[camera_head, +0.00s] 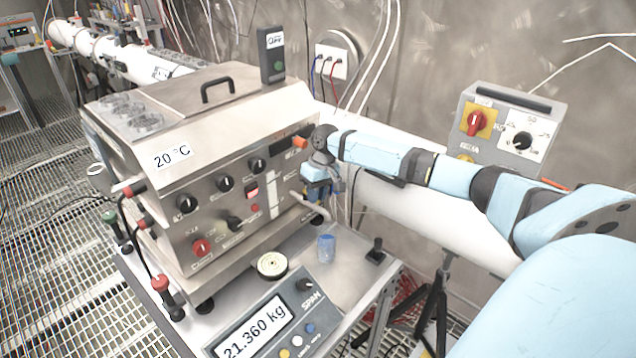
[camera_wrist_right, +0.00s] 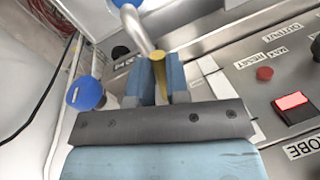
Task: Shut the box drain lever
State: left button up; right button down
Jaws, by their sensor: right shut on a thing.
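The steel box (camera_head: 172,180) with a "20 °C" label stands on the bench. A bent metal drain pipe (camera_head: 307,202) comes out at the right end of its front; it also shows in the right wrist view (camera_wrist_right: 134,28). My right gripper (camera_head: 322,192) points down beside this pipe. In the right wrist view its two blue fingers (camera_wrist_right: 158,62) are shut on a narrow yellow piece, the drain lever (camera_wrist_right: 157,60), next to the pipe. The fingers hide most of the lever, so its angle is hard to tell. My left gripper is not in view.
A blue-capped vial (camera_head: 326,248) stands on the bench below the gripper. Nearby are a round cream disc (camera_head: 272,265), a scale display (camera_head: 255,330) and a small black knob (camera_head: 376,250). A grey switch box (camera_head: 508,125) stands behind my right arm.

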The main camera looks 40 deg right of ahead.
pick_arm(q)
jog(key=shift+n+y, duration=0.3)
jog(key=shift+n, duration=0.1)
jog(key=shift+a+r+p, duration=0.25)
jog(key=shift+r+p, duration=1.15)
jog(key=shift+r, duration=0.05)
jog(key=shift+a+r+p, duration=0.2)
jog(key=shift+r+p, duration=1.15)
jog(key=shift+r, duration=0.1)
pick_arm(e)
jog(key=shift+w+a+r+m+t+h, duration=0.1)
jog(key=shift+w+a+m+t+h, duration=0.45)
jog(key=shift+m, duration=2.05)
jog(key=shift+w+a+f+m+t+h, duration=0.1)
jog(key=shift+w+a+m, duration=0.75)
jog(key=shift+m, duration=1.75)
jog(key=shift+w+a+r+m+t+h, duration=0.1)
jog(key=shift+w+a+m+t+h, duration=0.4)
jog(key=shift+m, duration=2.1)
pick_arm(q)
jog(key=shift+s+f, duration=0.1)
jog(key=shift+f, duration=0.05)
pick_arm(e)
jog(key=shift+w+a, duration=0.1)
jog(key=shift+a, duration=0.1)
jog(key=c, duration=1.1)
grip_release()
jog(key=shift+c, duration=0.2)
jog(key=shift+o, duration=0.2)
